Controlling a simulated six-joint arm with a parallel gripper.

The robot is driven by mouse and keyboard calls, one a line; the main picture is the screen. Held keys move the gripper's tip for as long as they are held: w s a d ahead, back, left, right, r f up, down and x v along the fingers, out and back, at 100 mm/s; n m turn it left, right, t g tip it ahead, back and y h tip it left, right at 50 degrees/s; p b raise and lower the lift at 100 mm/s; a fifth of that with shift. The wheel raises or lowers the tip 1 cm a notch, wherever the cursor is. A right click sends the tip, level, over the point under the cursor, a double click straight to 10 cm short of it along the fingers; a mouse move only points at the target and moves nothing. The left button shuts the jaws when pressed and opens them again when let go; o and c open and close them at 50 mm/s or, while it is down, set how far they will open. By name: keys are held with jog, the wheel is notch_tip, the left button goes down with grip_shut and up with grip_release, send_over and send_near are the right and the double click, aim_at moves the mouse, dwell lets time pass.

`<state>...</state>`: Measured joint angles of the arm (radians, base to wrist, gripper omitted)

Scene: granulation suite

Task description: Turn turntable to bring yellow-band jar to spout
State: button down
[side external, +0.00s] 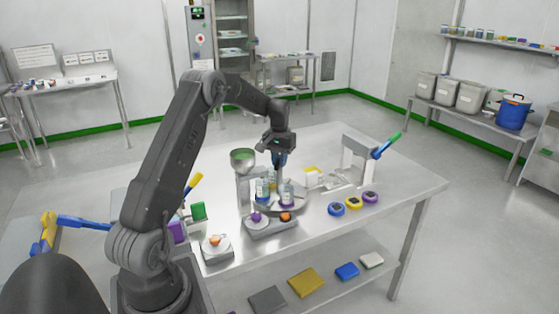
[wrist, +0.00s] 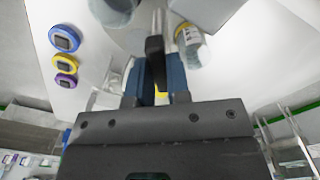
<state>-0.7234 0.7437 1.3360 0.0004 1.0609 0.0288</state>
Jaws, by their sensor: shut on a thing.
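My gripper (side external: 278,160) points down over the turntable (side external: 300,203) on the steel table. In the wrist view, its blue fingers (wrist: 156,82) are shut on a dark upright handle (wrist: 155,60). A jar with a yellow band (wrist: 186,34) stands beside the handle on the right in the wrist view. Another jar (wrist: 112,10) is partly cut off at the top of that view. In the side view, jars (side external: 262,190) stand on the turntable close to the gripper, their band colours too small to tell. The hopper (side external: 243,160) stands left of the gripper; its spout is hard to make out.
Blue, yellow and purple round devices (side external: 353,203) lie on the table to the right. A small base with purple and orange knobs (side external: 270,228) stands in front of the turntable. A grey stand with a blue-green lever (side external: 362,155) is at the back right. The front right tabletop is clear.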

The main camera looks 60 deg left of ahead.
jog(key=shift+m, duration=2.4)
jog(key=shift+r+m, duration=0.1)
jog(key=shift+m, duration=14.5)
